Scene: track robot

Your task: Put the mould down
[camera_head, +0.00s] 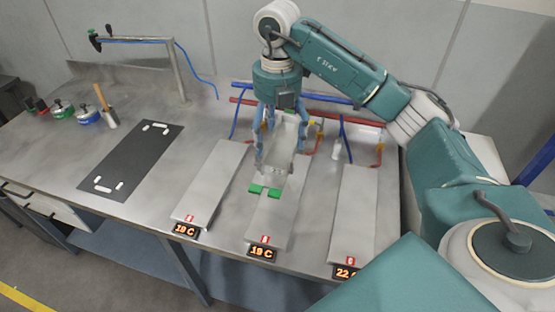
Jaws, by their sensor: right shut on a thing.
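My right gripper (281,138) comes down over the middle plate from above, its blue fingers shut on the mould (281,150). The mould is a pale grey, long piece with green parts (264,190) at its front end. It is over the middle grey plate (271,220), which has a display reading 19 C (262,253). I cannot tell whether the mould touches the plate. The fingers hide part of the mould. My left gripper is not in view.
A left plate (212,185) and a right plate (354,215) lie bare on the metal bench, with displays in front. A black mat (130,165) with white pieces lies further left. Small pots (87,115) and a brush (106,105) stand at the far left. Blue and red pipes (300,100) run behind.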

